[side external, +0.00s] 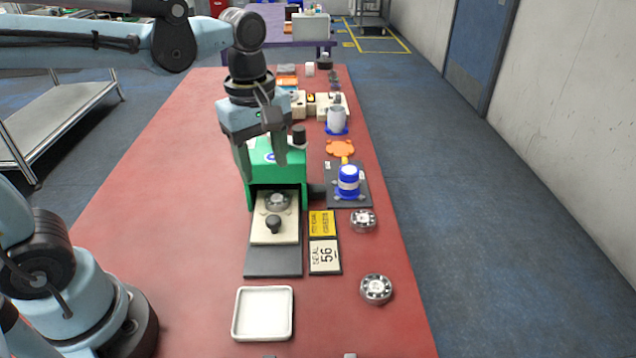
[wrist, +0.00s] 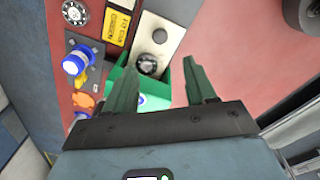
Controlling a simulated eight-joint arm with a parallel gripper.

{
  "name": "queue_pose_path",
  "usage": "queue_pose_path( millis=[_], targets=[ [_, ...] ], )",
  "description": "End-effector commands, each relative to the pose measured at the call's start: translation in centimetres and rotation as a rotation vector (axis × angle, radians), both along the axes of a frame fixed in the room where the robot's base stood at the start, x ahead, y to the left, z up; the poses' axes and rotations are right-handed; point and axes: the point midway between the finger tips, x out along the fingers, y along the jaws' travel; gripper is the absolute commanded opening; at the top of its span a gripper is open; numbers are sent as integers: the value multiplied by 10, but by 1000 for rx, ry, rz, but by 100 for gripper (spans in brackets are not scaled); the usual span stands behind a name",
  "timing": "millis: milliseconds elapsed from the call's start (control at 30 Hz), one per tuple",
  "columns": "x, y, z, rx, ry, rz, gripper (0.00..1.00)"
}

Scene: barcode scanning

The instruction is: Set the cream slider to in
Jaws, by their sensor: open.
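The cream slider (side external: 262,234) is a flat plate sticking out of the front opening of the green box (side external: 262,180) toward the near side. My gripper (side external: 262,168) is open and empty, above the green box and apart from the knob. The slider's inner end is hidden inside the box.
A dark grey plate (side external: 272,264) lies under the slider. Right of it are yellow and white label plates (side external: 324,256), loose bearings (side external: 376,289) and a blue-and-white stamp (side external: 348,182). A white tray (side external: 236,320) sits in front. Cream blocks stand behind the box.

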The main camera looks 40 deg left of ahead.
Motion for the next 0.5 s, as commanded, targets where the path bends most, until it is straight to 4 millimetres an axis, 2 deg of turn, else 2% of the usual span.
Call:
queue_pose_path(
  millis=[167,500],
  targets=[
    [9,0,-2,-8,50,203,56],
    [8,0,-57,-8,48,197,56]
  ],
)
